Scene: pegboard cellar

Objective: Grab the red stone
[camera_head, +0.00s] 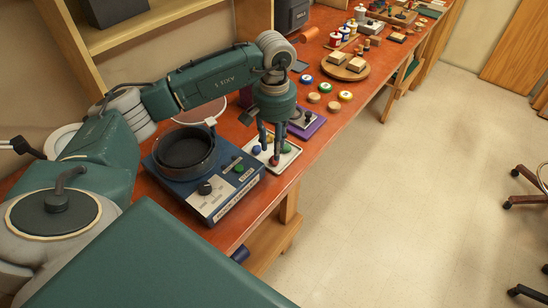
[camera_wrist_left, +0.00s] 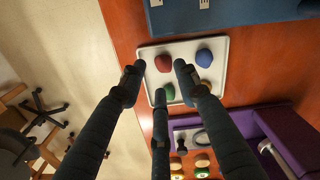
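The red stone (camera_wrist_left: 163,63) lies on a small white tray (camera_wrist_left: 224,50) with a blue stone (camera_wrist_left: 204,58) and a green stone (camera_wrist_left: 169,93). In the head view the red stone (camera_head: 274,161) sits near the tray's front edge, partly hidden by a finger. My left gripper (camera_head: 269,152) points down over the tray. In the left wrist view its three fingers (camera_wrist_left: 160,78) are spread and empty, with the red stone showing between the two upper fingertips. Whether a finger touches a stone I cannot tell. My right gripper is not in view.
A blue device with a round black pan (camera_head: 185,150) stands left of the tray. A purple stand (camera_head: 312,126) is just behind it. Several coloured discs (camera_head: 325,87) and a round wooden board (camera_head: 344,68) lie farther along the red bench. Open floor lies to the right.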

